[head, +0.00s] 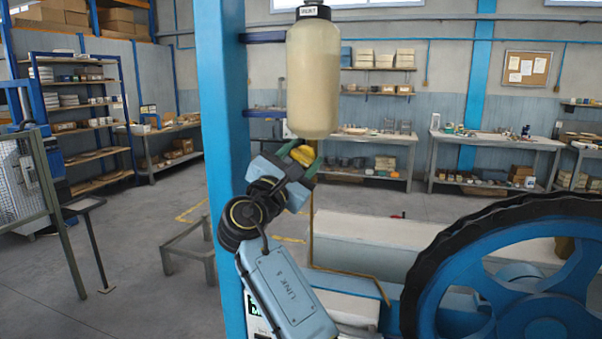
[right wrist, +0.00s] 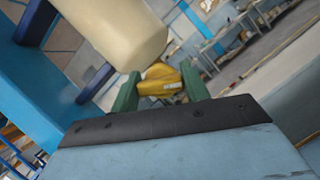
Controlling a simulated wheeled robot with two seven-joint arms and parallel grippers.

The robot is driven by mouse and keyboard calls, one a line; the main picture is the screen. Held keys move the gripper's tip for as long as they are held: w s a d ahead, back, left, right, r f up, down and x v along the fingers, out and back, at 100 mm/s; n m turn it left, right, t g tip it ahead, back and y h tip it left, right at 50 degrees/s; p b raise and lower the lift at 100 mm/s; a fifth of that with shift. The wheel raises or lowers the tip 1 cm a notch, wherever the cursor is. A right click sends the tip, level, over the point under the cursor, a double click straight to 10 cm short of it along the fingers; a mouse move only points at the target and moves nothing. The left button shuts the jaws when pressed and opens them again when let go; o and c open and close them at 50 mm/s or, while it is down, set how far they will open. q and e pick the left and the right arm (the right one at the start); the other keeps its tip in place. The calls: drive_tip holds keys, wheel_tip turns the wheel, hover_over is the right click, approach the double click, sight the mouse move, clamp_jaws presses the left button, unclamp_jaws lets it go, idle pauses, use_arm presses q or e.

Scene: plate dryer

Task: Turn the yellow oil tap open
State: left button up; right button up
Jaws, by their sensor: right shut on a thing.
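The yellow oil tap (head: 302,155) sits just under the cream oil bottle (head: 313,82), which hangs beside the blue post. In the right wrist view the tap (right wrist: 161,83) lies between the green fingers of my right gripper (right wrist: 160,92), with the bottle (right wrist: 122,30) above it. In the head view my right gripper (head: 300,158) reaches up to the tap from below and is shut on it. The gripper body hides the tap's lower part. My left gripper is not in view.
A blue post (head: 222,130) stands close to the left of the bottle and my right arm. A large blue wheel with a black rim (head: 520,270) fills the lower right. A white-topped machine part (head: 370,235) lies behind. Shelves and benches line the far walls.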

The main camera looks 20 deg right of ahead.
drive_tip(key=m+g+b, duration=0.1)
drive_tip(key=m+g, duration=0.1)
drive_tip(key=m, duration=0.1)
drive_tip(key=shift+f+m+h+b, duration=0.1)
drive_tip(key=shift+m+h+b, duration=0.2)
drive_tip(key=shift+m+h, duration=0.1)
drive_tip(key=m+g+b, duration=0.1)
drive_tip(key=m, duration=0.2)
drive_tip(key=m+g, duration=0.1)
drive_tip(key=m, duration=0.2)
drive_tip(key=shift+m+g+y, duration=0.6)
drive_tip(key=shift+m+y, duration=0.1)
drive_tip(key=shift+m, duration=0.9)
drive_tip(key=o, duration=1)
